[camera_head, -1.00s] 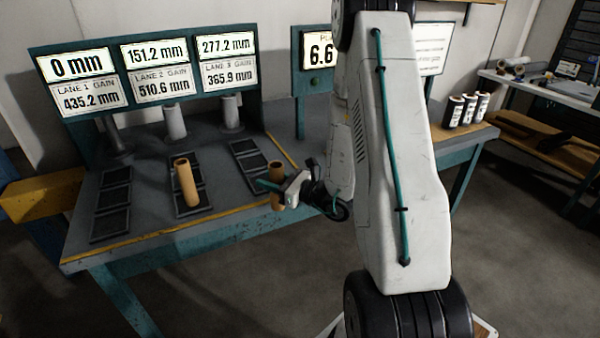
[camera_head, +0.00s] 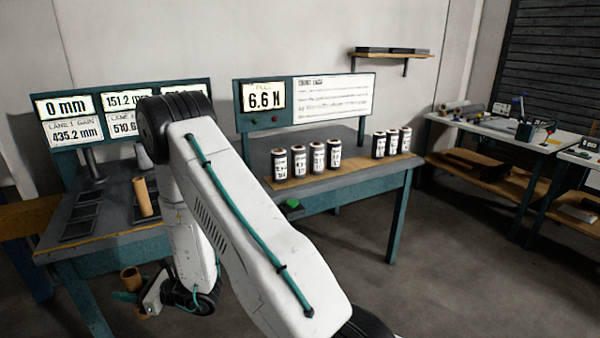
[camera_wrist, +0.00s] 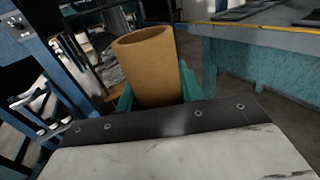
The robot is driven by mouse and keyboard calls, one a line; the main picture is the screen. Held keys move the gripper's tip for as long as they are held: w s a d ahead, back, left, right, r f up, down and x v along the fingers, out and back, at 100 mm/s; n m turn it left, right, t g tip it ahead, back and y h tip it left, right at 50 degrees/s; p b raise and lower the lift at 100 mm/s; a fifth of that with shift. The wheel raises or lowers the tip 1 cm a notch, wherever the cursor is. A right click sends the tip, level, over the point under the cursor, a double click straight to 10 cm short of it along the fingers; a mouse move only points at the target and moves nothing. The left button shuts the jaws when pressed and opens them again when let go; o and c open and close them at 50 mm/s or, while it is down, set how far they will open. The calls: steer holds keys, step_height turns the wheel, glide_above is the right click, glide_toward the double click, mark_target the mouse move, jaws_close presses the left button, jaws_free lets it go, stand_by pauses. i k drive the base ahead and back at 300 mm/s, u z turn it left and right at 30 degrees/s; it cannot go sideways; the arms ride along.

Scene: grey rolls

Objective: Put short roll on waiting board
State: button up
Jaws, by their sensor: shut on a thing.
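My gripper (camera_head: 128,297) is low at the left of the head view, in front of the bench's front edge. It is shut on a tan cardboard roll (camera_head: 131,279), held roughly upright. In the wrist view the same roll (camera_wrist: 148,65) stands between the teal fingers, its open hollow end up. A second tan roll (camera_head: 146,197) stands tilted on a lane pad of the left bench. I cannot tell which surface is the waiting board; a tan board (camera_head: 350,168) lies along the right bench and bears several dark labelled cylinders (camera_head: 317,158).
The left bench (camera_head: 62,247) has dark pads (camera_head: 80,217) and lane displays (camera_head: 66,118) behind. A green button (camera_head: 293,204) sits at the right bench's front. A shelf table (camera_head: 470,128) stands far right. The floor (camera_head: 440,270) between is open.

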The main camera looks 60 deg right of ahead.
mark_target(348, 164)
steer(key=u, duration=0.3)
steer(key=k, duration=0.6)
steer(key=z, duration=0.9)
steer(key=i, duration=0.85)
steer(key=z, duration=0.85)
